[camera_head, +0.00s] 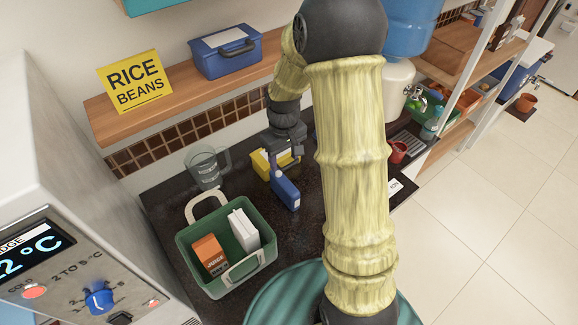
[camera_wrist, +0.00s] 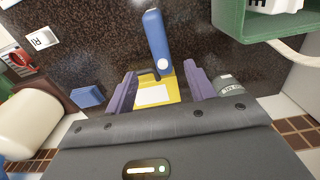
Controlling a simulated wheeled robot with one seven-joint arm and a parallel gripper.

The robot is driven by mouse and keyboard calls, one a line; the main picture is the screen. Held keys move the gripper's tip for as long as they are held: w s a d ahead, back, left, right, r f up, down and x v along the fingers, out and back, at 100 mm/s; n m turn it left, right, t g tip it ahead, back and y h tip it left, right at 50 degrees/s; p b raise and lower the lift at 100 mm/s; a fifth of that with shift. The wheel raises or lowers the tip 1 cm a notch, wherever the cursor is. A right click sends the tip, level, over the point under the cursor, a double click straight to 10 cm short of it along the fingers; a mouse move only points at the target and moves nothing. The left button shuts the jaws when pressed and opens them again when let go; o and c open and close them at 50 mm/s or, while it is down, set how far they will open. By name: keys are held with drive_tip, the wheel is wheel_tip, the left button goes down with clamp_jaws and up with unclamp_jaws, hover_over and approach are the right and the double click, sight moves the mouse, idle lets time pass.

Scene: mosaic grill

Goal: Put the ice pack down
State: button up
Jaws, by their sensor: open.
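A blue, slab-like object (camera_head: 285,190), which I take to be the ice pack, is on the dark countertop (camera_head: 308,232) just in front of my gripper (camera_head: 279,170). In the wrist view the ice pack (camera_wrist: 155,38) has a pale round spot at its near end, close to the fingertips. My gripper (camera_wrist: 160,80) points down with its two purple fingers apart. A yellow object with a white label (camera_wrist: 155,96) shows between the fingers, and beside the gripper in the head view (camera_head: 262,163). I cannot tell whether a finger touches the ice pack.
A green basket (camera_head: 191,262) holds an orange juice carton (camera_head: 209,254) and a white carton (camera_head: 244,230). A clear pitcher (camera_head: 203,168) stands behind it. A red cup (camera_head: 397,151) and a water dispenser (camera_head: 397,85) stand right. A shelf (camera_head: 185,98) runs along the wall.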

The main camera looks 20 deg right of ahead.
drive_tip(key=s+a+r+m+t, duration=0.1)
drive_tip(key=s+r, duration=0.2)
drive_tip(key=s, duration=0.4)
drive_tip(key=s+a+r+m+t, duration=0.1)
drive_tip(key=s+r+m, duration=0.1)
drive_tip(key=s+r, duration=0.2)
drive_tip(key=s, duration=0.3)
drive_tip(key=shift+f, duration=0.1)
drive_tip(key=shift+f+b, duration=0.45)
drive_tip(key=shift+b, duration=0.1)
drive_tip(key=shift+r, duration=0.1)
drive_tip(key=c, duration=0.4)
drive_tip(key=shift+d, duration=0.1)
